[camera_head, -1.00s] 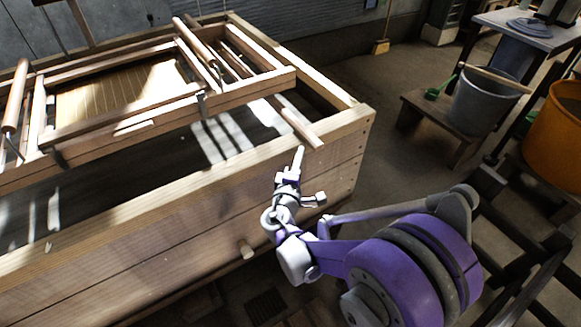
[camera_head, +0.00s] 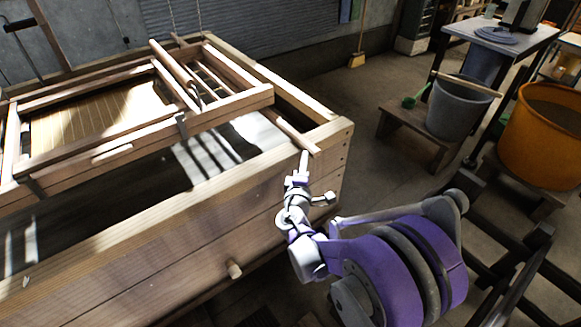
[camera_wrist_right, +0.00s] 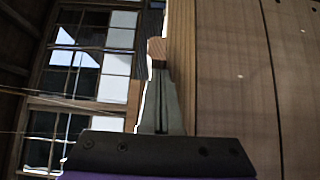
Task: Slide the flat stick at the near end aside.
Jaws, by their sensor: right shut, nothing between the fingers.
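The flat stick (camera_head: 298,136) is a pale wooden strip lying slantwise at the right end of the wooden vat (camera_head: 200,215), its near end over the front rim. In the right wrist view, the shut fingers (camera_wrist_right: 160,105) point at a small wooden end (camera_wrist_right: 157,48), probably the stick's, just beyond the tips. My left gripper is out of view.
A hanging wooden mould frame (camera_head: 150,137) with a bamboo screen lies over the vat, left of the stick. A peg (camera_head: 234,269) juts from the vat's front. A grey bucket (camera_head: 458,112) on a low bench and an orange tub (camera_head: 545,140) stand right. Floor between is clear.

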